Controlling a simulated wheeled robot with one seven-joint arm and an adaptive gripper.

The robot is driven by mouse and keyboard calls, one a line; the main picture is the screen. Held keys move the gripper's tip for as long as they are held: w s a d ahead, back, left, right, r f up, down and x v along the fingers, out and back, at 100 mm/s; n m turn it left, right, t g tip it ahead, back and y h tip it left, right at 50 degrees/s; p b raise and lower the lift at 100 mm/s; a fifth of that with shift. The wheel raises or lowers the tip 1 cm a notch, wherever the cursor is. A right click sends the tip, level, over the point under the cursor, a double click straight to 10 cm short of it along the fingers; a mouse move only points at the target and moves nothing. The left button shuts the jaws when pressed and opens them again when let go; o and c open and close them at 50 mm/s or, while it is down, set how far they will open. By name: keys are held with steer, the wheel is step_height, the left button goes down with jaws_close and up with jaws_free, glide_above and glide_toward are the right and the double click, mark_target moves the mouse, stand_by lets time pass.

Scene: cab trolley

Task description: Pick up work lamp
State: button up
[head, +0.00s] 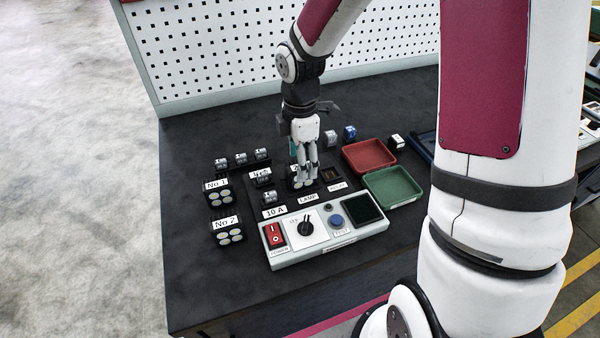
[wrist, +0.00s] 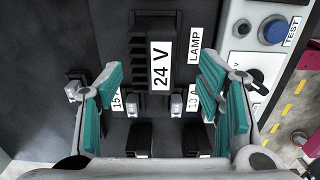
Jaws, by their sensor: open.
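No thing is plainly recognisable as the work lamp. In the wrist view a dark ribbed block (wrist: 152,40) bears a white "24 V" label, and a "LAMP" label (wrist: 195,42) lies to its right. I cannot tell whether this block is the lamp. My gripper (wrist: 160,80) is open, with its teal-padded fingers apart on either side of the space in front of the block. In the head view my gripper (head: 305,178) points down, low over the bench behind the "LAMP" label (head: 308,198). Its fingers hide much of what is beneath.
A white control box (head: 325,232) with switch, knob and blue button stands in front. Red (head: 370,150) and green (head: 392,186) trays lie to the right. Small labelled modules (head: 240,160) stand close on the left. A perforated panel (head: 240,45) closes the back.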

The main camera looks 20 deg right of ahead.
steer(key=f, duration=0.5)
steer(key=shift+w+d+f, duration=0.1)
steer(key=shift+w+d, duration=0.05)
steer(key=shift+w, duration=0.2)
jaws_close()
